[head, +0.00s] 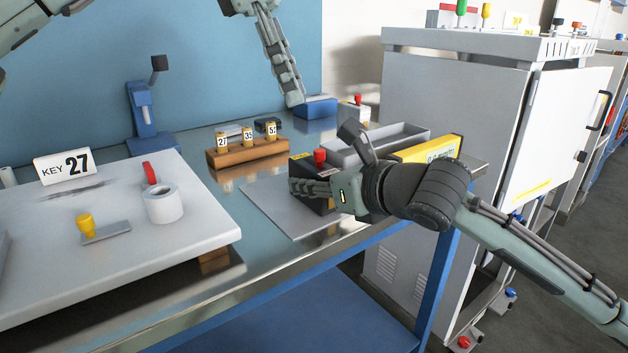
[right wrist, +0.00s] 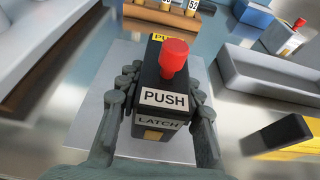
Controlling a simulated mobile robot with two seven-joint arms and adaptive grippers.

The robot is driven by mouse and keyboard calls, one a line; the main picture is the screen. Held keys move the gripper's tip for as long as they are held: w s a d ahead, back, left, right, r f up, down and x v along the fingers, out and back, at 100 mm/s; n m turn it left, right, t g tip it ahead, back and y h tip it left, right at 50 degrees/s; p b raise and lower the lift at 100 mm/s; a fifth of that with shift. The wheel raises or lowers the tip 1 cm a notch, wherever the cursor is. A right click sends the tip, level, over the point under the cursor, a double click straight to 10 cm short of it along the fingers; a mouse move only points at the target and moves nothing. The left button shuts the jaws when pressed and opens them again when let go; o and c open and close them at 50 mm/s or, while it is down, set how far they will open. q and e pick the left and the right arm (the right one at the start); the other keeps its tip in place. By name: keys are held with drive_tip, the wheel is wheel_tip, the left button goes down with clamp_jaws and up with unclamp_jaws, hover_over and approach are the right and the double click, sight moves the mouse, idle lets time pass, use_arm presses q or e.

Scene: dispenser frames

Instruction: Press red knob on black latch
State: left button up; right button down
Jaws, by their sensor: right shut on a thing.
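The black latch (head: 300,166) is a box on a grey plate on the bench, with a red knob (head: 320,157) standing up from its top. In the right wrist view the red knob (right wrist: 174,57) is upright above a "PUSH" label, and the black latch (right wrist: 150,78) has a "LATCH" label below. My right gripper (head: 310,188) is shut on the latch, with one finger along each side in the right wrist view; neither finger covers the knob. My left gripper (head: 290,97) hangs above the back of the bench, away from the latch; its finger opening is unclear.
A wooden block (head: 248,153) with numbered yellow keys stands behind the latch. A grey tray (head: 378,147) and yellow box (head: 432,150) are to the right. A white board (head: 110,225) with a "KEY 27" sign (head: 67,166) lies left. A cabinet (head: 450,110) stands right.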

use_arm(q)
drive_tip(key=shift+c, duration=0.4)
drive_tip(key=shift+d, duration=0.1)
drive_tip(key=shift+c, duration=1.2)
drive_tip(key=shift+d+f+n, duration=0.15)
drive_tip(key=shift+d+n, duration=0.1)
drive_tip(key=shift+n, duration=0.25)
drive_tip(key=shift+c, duration=1.1)
drive_tip(key=d+n, duration=0.1)
drive_tip(key=n, duration=0.2)
drive_tip(key=d+f+n+y, duration=0.1)
drive_tip(key=d+n, duration=0.1)
drive_tip(key=n, duration=0.1)
drive_tip(key=shift+d+f+g+y, duration=0.2)
drive_tip(key=shift+g+y, duration=0.1)
drive_tip(key=shift+g, duration=0.1)
clamp_jaws()
drive_tip(key=d+r+n+y, duration=0.1)
drive_tip(key=d+n, duration=0.3)
drive_tip(key=n, duration=0.9)
drive_tip(key=s+d+r+n+t+y, duration=0.1)
drive_tip(key=d+n+y, duration=0.3)
drive_tip(key=n, duration=1)
drive_tip(key=shift+s+d+r, duration=0.3)
drive_tip(key=shift+d+r, duration=0.05)
drive_tip(key=shift+d, duration=0.35)
